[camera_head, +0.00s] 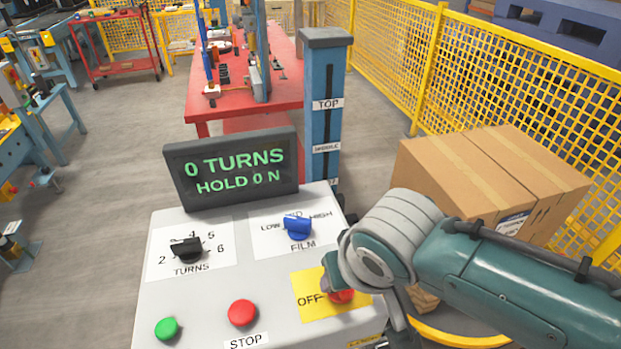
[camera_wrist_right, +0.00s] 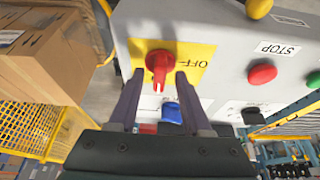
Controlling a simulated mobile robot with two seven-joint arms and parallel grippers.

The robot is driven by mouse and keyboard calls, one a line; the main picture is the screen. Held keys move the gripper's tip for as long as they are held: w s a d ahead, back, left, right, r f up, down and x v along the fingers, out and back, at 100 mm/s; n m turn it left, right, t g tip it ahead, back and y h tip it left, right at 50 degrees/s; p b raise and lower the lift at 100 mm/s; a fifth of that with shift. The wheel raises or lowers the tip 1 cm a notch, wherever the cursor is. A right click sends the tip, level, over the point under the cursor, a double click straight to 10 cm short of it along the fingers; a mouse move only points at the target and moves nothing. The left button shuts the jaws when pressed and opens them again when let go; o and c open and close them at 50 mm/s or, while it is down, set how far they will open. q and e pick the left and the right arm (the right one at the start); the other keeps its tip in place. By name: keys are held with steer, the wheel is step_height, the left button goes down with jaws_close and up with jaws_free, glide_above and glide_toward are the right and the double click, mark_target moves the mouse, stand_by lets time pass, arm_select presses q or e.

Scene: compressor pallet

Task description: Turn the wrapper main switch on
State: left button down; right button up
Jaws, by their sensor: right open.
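The main switch is a red knob (camera_head: 341,296) on a yellow plate (camera_head: 307,302) at the right of the grey control panel (camera_head: 200,292). The word OFF is printed beside it. In the head view my right gripper and wrist partly cover the knob. In the right wrist view the red knob (camera_wrist_right: 158,68) shows whole, with its narrow handle between the two fingertips of my right gripper (camera_wrist_right: 160,76). The fingers are open, one on each side of the handle. I cannot tell whether either touches it. My left gripper is not in view.
A blue film knob (camera_head: 297,227) and a black turns knob (camera_head: 187,249) stand on the panel, with a red stop button (camera_head: 242,313) and a green button (camera_head: 167,328). The display (camera_head: 232,168) reads 0 TURNS, HOLD 0 N. Cardboard boxes (camera_head: 480,180) stand right, before a yellow fence.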

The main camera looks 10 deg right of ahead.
steer(key=p+v, duration=0.3)
steer(key=v, duration=0.6)
steer(key=shift+r, duration=0.3)
steer(key=shift+s, duration=0.1)
steer(key=s+d+r+n+g, duration=0.1)
steer(key=s+d+r, duration=0.2)
steer(key=s, duration=0.5)
steer(key=s+d+r+n, duration=0.1)
steer(key=s+d+r, duration=0.3)
steer(key=s, duration=0.4)
step_height(320, 180, up, 24)
steer(key=p, duration=2.3)
steer(key=shift+a+f, duration=0.15)
steer(key=shift+f, duration=0.1)
